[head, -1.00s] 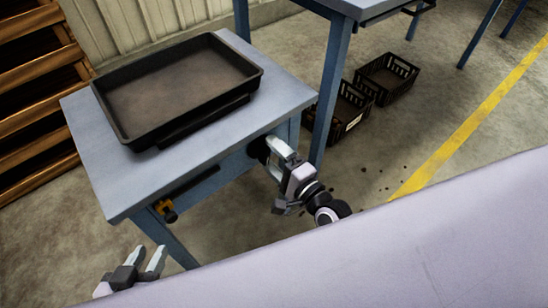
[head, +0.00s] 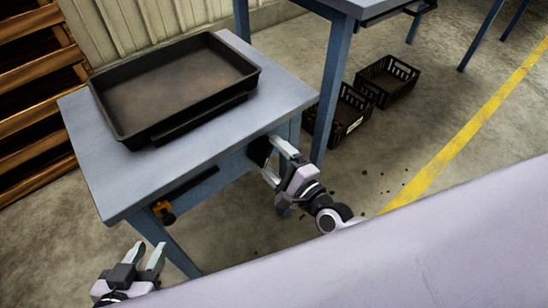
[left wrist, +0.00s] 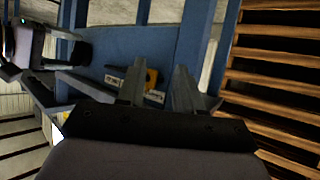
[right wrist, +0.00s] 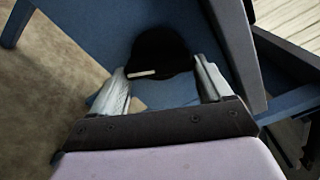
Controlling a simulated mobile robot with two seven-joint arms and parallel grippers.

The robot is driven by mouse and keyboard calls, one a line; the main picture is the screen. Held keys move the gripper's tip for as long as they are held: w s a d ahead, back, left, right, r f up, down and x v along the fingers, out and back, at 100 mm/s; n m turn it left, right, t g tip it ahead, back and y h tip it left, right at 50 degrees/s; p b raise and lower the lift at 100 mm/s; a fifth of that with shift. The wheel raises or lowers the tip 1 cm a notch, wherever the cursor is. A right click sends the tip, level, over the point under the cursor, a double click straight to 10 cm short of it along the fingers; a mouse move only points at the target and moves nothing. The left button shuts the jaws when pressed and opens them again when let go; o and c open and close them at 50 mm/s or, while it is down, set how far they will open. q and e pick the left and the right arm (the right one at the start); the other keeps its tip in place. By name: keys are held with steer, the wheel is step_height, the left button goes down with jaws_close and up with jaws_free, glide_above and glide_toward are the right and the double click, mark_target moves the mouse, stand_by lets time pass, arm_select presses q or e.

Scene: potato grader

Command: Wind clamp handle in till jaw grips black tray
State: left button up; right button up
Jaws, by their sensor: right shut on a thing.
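The black tray (head: 180,85) lies on the blue-grey bench top (head: 110,170). A dark bar (head: 200,121), which looks like the clamp jaw, runs along its near right side; whether it touches the tray I cannot tell. My right gripper (head: 272,157) is at the bench's right front side, shut on the round black clamp handle (head: 259,151). In the right wrist view the handle (right wrist: 160,52), with a white mark, sits between the fingers. My left gripper (head: 150,254) is open and empty, low in front of the bench's left leg.
A yellow and black item (head: 165,211) hangs under the bench's front edge, beside a dark slot (head: 190,187). Black crates (head: 387,80) stand on the floor behind a second bench's leg (head: 328,90). Wooden slats (head: 30,100) stand at left.

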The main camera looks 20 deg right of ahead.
arm_select(q)
steer(key=shift+s+f, duration=0.1)
arm_select(e)
steer(key=o, duration=1)
steer(key=shift+s, duration=0.15)
arm_select(q)
steer(key=shift+s+a+f+p, duration=0.2)
steer(key=shift+a+f+p, duration=0.15)
steer(key=shift+p, duration=0.1)
arm_select(e)
steer(key=v, duration=0.7)
arm_select(q)
steer(key=shift+r, duration=0.15)
